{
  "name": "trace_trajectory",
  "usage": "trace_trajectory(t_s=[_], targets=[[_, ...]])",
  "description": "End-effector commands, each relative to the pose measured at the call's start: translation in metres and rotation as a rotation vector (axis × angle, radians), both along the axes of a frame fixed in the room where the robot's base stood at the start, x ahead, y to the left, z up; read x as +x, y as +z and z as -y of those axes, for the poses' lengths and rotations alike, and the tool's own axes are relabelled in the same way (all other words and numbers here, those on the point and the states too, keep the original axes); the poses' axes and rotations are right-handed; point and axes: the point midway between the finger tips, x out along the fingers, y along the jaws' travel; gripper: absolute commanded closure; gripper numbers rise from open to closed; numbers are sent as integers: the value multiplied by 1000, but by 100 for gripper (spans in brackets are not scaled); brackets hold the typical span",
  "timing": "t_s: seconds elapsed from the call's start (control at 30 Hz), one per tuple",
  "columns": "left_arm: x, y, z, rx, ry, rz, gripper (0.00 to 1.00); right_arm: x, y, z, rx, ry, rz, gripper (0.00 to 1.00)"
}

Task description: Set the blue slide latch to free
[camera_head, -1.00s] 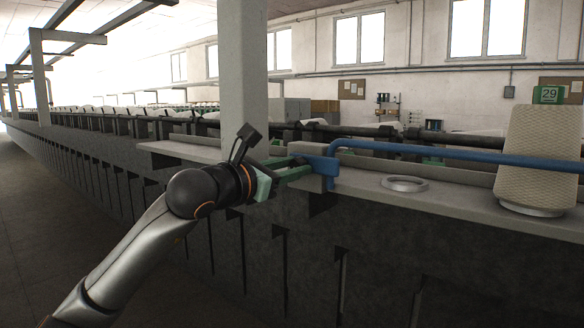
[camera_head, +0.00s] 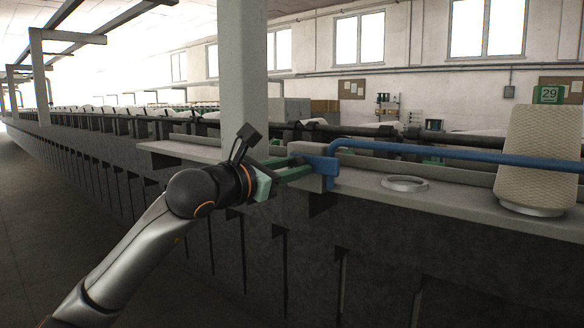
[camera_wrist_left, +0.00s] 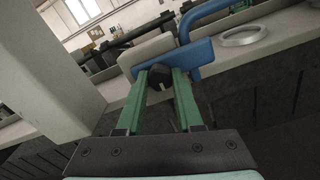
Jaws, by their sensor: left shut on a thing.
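The blue slide latch (camera_head: 326,170) is a blue plate at the left end of the blue rail, beside a grey block on the machine's ledge. It also shows in the left wrist view (camera_wrist_left: 198,56), with a dark round knob (camera_wrist_left: 160,77) in front of it. My left gripper (camera_head: 304,168) reaches in from the left, its green fingers at the latch. In the left wrist view the fingers (camera_wrist_left: 160,75) lie on either side of the knob, shut on it. The fingers hide part of the plate in the head view. My right gripper is not in view.
A blue rail (camera_head: 450,153) runs right from the latch above the ledge (camera_head: 450,205). A pale ring (camera_head: 404,184) lies on the ledge, and a large yarn cone (camera_head: 540,155) stands farther right. A grey post (camera_head: 243,75) rises behind my left wrist.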

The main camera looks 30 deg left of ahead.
Motion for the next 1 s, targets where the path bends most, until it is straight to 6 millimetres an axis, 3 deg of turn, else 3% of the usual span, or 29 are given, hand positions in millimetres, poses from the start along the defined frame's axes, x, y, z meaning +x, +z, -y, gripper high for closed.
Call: trace_trajectory(t_s=[0.27,0.6,0.93,0.97,1.0], targets=[[0,-1,-1,0,0,-1,100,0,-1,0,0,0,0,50],[4,-2,-51,-1,3,0,100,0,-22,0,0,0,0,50],[4,0,-56,1,4,-1,100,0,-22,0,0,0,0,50],[4,0,-56,1,5,0,64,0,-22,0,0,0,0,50],[4,1,-56,0,5,0,59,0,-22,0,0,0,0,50]])
